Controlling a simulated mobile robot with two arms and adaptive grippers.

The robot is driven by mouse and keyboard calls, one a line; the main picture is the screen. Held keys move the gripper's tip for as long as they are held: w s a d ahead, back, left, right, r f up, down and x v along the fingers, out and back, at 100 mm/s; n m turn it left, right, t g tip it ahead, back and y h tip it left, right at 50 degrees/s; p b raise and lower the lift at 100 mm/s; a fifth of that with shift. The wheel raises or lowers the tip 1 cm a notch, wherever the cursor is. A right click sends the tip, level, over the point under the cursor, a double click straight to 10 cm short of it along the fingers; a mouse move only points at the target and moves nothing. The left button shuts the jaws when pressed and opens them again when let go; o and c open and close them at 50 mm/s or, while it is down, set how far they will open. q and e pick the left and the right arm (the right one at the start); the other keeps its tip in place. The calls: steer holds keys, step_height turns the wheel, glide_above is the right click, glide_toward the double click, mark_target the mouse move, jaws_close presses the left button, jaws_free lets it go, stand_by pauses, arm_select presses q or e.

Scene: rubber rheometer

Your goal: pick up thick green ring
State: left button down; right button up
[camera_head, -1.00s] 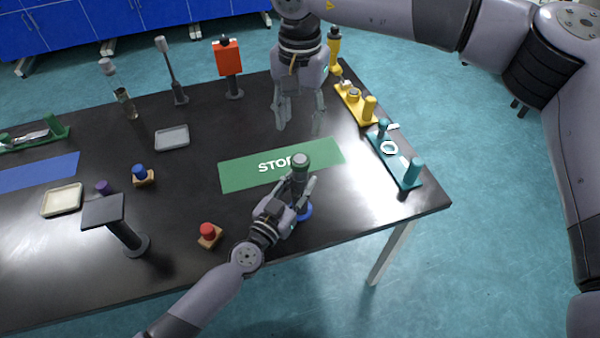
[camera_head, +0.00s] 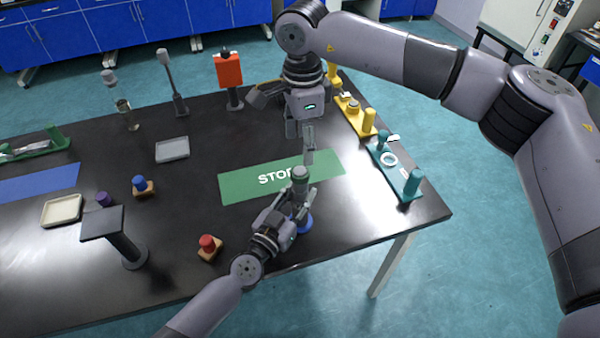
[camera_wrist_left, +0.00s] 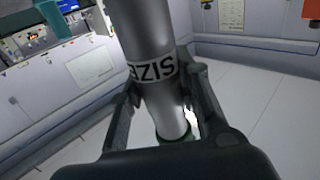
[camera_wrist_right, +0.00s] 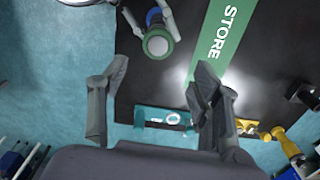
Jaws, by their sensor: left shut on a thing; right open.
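My left gripper (camera_head: 303,198) is shut on a grey metal cylinder (camera_head: 300,187), which stands upright over a round blue base (camera_head: 304,224). The cylinder carries the lettering SIZE in the left wrist view (camera_wrist_left: 150,72). A green ring (camera_wrist_right: 145,43) surrounds the cylinder's top in the right wrist view. Green also shows at the cylinder's end in the left wrist view (camera_wrist_left: 175,139). My right gripper (camera_head: 301,146) is open and empty, just behind the cylinder in the head view. Its fingers are spread in the right wrist view (camera_wrist_right: 160,85), apart from the ring.
A green STORE mat (camera_head: 240,183) lies behind the cylinder. A teal fixture (camera_head: 404,184) and a yellow fixture (camera_head: 352,115) stand at the right table edge. A red-topped block (camera_head: 208,246) is left of my left gripper. An orange panel on a stand (camera_head: 228,69) is behind.

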mark_target(300, 170)
step_height(300, 170, down, 2)
steer(key=f, duration=0.4)
steer(key=shift+s+a+f, duration=0.2)
steer(key=shift+s, duration=0.15)
steer(key=shift+f, duration=0.55)
steer(key=shift+c, duration=0.2)
steer(key=c, duration=0.8)
